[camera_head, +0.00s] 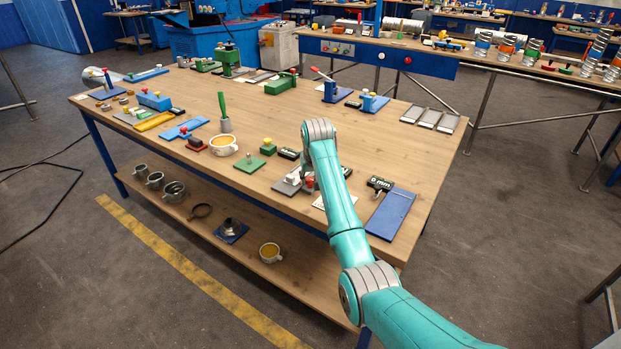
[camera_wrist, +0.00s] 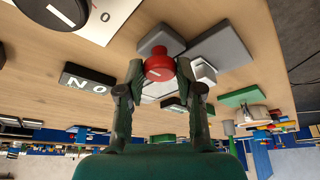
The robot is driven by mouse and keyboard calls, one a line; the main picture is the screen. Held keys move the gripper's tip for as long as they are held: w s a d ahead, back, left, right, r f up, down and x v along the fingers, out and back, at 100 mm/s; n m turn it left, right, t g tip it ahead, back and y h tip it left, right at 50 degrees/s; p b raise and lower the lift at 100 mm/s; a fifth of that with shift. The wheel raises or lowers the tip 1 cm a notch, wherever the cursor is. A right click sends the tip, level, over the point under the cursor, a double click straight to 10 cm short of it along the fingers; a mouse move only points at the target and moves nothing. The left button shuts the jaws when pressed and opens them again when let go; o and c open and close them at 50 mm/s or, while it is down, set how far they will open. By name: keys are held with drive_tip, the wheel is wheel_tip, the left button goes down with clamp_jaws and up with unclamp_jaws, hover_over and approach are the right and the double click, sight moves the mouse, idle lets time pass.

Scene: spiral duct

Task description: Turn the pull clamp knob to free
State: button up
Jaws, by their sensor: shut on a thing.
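The red knob (camera_wrist: 159,68) of the pull clamp sits between the two fingers of my gripper (camera_wrist: 160,75) in the wrist view, with a short pale line on its face. The fingers are shut on it from both sides. Grey blocks (camera_wrist: 226,47) and a pale block (camera_wrist: 205,71) lie beside the knob. In the head view the red knob (camera_head: 309,182) shows small at the left edge of my arm, near a grey plate (camera_head: 284,187). My arm hides most of the gripper there.
A black label block (camera_wrist: 87,84) and a white dial plate (camera_wrist: 85,18) are close by in the wrist view. In the head view, a "0 mm" display (camera_head: 380,183) and blue plate (camera_head: 391,213) lie right of my arm. A cup (camera_head: 223,145) and several fixtures stand left.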

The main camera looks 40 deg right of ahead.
drive_tip(key=n+y, duration=0.1)
drive_tip(key=n, duration=0.3)
drive_tip(key=shift+d+y, duration=0.2)
drive_tip(key=shift+y, duration=0.2)
drive_tip(key=n+y, duration=0.1)
drive_tip(key=n, duration=0.4)
drive_tip(key=shift+d+y, duration=0.1)
drive_tip(key=shift+y, duration=0.3)
drive_tip(key=n, duration=0.2)
drive_tip(key=n+g+y, duration=0.1)
drive_tip(key=n, duration=0.2)
drive_tip(key=shift+d+y, duration=0.15)
drive_tip(key=shift+y, duration=0.15)
drive_tip(key=shift+w+n+g+y, duration=0.1)
drive_tip(key=shift+n+g+y, duration=0.45)
drive_tip(key=shift+n, duration=1.45)
drive_tip(key=o, duration=1.1)
drive_tip(key=shift+o, duration=0.2)
